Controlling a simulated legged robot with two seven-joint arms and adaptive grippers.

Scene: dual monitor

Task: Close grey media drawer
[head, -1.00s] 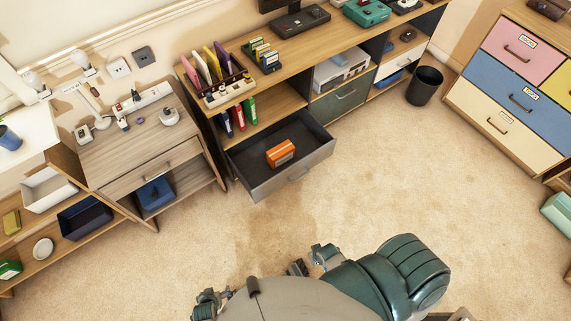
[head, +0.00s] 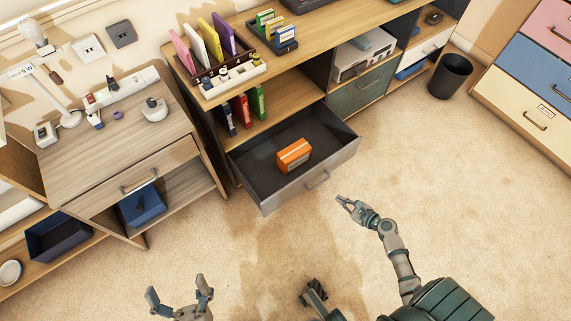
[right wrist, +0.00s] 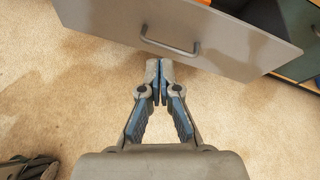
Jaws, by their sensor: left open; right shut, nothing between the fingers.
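The grey media drawer (head: 275,201) is pulled out of the wooden shelf unit, with an orange box (head: 294,155) lying inside. Its front and bar handle show in the right wrist view (right wrist: 240,45). My right gripper (head: 343,201) is shut and empty, just outside the drawer front to the right of the handle in the head view. In the right wrist view its closed fingertips (right wrist: 159,66) point at the drawer front just below the handle; I cannot tell whether they touch it. My left gripper (head: 180,297) is open and empty over the carpet, away from the drawer.
The shelf unit (head: 285,88) holds several coloured cases above the drawer. A wooden side cabinet (head: 120,150) stands to the left. A black bin (head: 450,75) and a coloured chest of drawers (head: 520,85) stand at right. The carpet before the drawer is clear.

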